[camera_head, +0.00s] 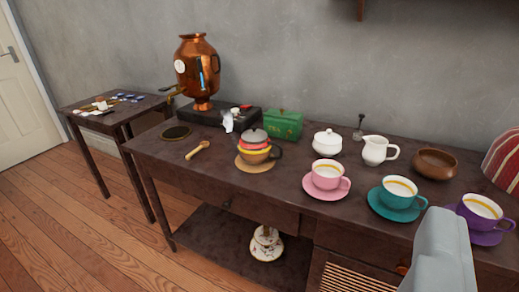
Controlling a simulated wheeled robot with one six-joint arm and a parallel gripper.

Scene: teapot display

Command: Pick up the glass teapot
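A small round teapot (254,148) stands on a tan round mat (254,167) on the dark wooden table, left of the picture's middle. It has a grey lid, red and yellow bands, and a dark handle on its right. I cannot tell whether it is glass. A white patterned teapot-like piece (266,245) sits on the lower shelf, partly hidden above by the table. No clearly see-through teapot shows. A pale grey part of my gripper (441,255) shows at the lower right, well away from both. Its fingertips and opening cannot be made out.
Pink (327,178), teal (399,194) and purple (480,210) cups on saucers line the table's front right. Behind them stand a white sugar bowl (327,143), creamer (375,151) and wooden bowl (436,164). A copper samovar (198,70), green tin (284,125) and wooden spoon (197,150) are left.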

